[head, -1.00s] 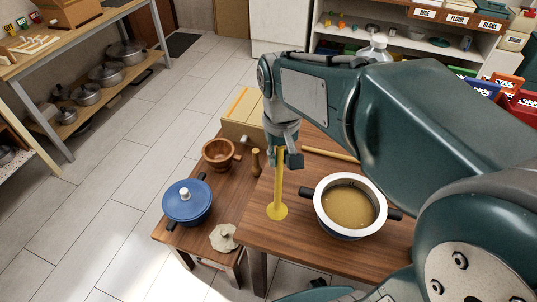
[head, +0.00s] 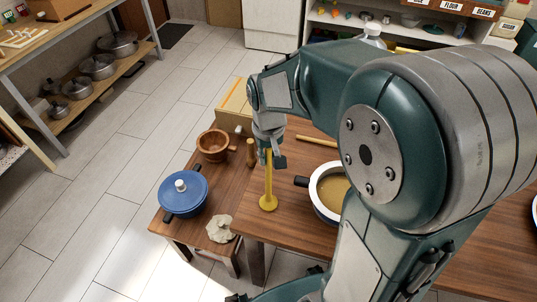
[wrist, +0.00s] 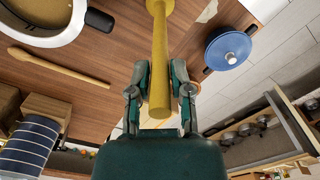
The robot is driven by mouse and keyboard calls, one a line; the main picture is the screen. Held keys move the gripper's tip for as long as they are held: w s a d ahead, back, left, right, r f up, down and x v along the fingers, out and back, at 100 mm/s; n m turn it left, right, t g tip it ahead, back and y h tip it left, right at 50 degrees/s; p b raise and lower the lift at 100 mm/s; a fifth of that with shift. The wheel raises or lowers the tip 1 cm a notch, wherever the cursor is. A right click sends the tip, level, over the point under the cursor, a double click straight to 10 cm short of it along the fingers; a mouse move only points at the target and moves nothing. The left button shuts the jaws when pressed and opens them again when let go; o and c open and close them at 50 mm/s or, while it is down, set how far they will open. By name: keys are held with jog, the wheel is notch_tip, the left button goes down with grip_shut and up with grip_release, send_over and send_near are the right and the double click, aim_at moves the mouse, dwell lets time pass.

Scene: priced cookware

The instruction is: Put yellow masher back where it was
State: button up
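The yellow masher (head: 268,186) is upright, with its round foot low at the wooden table's left part. I cannot tell for sure whether the foot touches the table. My gripper (head: 270,158) is at the top of its handle. In the wrist view the masher's handle (wrist: 159,60) runs between my gripper's fingers (wrist: 160,72), which are closed in on both its sides. The white-rimmed pot (head: 326,190) with brownish soup stands to the right of the masher, partly hidden by my arm. It also shows in the wrist view (wrist: 75,35).
A blue lidded pot (head: 183,193), a wooden mortar (head: 212,147), a pestle (head: 251,152) and a pale garlic-like item (head: 220,229) are on the lower table at left. A wooden stick (head: 317,140) lies behind the pot. Some bare table shows between masher and pot.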

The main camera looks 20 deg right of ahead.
jog(key=o, duration=0.4)
notch_tip(320, 180, up, 12)
jog(key=shift+r, duration=0.1)
jog(key=shift+s+r, duration=0.1)
jog(key=shift+s, duration=0.2)
jog(key=s+t, duration=0.2)
jog(key=s, duration=0.2)
jog(key=s+t, duration=0.1)
jog(key=s, duration=0.4)
jog(key=s+t, duration=0.2)
jog(key=s, duration=0.2)
jog(key=shift+s+f+t, duration=0.3)
jog(key=shift+f, duration=0.1)
